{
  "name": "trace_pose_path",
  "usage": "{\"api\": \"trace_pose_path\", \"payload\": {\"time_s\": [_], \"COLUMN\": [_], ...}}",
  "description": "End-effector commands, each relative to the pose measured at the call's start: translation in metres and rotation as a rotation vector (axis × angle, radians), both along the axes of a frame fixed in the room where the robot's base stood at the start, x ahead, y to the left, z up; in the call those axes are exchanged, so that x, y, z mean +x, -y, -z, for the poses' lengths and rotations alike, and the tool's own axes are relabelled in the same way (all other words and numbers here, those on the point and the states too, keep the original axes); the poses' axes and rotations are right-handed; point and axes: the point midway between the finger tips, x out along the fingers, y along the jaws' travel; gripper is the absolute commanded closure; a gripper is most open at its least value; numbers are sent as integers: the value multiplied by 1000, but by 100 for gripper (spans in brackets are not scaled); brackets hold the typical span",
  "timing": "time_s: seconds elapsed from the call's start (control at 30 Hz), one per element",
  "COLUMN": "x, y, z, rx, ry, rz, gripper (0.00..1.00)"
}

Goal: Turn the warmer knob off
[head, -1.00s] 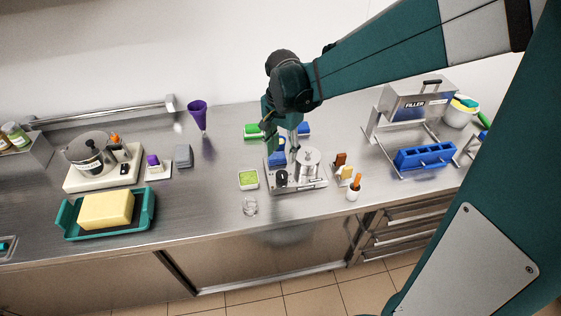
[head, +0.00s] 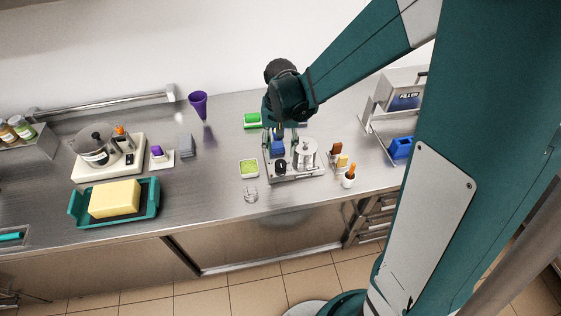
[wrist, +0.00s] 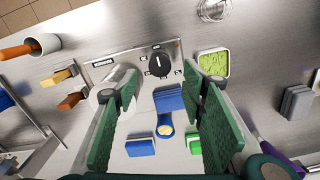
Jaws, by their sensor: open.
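A black knob (wrist: 159,62) with a white pointer line and printed marks sits on the flat metal panel of the warmer (wrist: 135,50). The pointer runs roughly up and down in the wrist view. The knob (head: 281,167) also shows at the front of the steel unit in the head view, left of a shiny metal pot (head: 305,150). My gripper (wrist: 160,82) is open and empty, its two green fingers pointing toward the panel on either side of the knob's line. The fingers appear apart from the knob. In the head view my gripper (head: 281,138) hangs just behind it.
A blue item (wrist: 168,100) shows between my fingers. A green-filled tub (head: 249,168) and a clear glass (head: 251,194) stand left of the unit. A white cup (head: 348,181) stands right.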

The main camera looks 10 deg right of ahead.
Motion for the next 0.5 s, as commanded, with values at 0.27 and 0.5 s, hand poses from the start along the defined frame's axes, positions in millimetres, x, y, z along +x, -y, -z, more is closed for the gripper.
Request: {"api": "trace_pose_path", "payload": {"time_s": [0.27, 0.5], "x": [1, 1], "y": [0, 0], "z": [8, 27], "rx": [0, 0], "ry": [0, 0], "rz": [1, 1], "gripper": [59, 59]}}
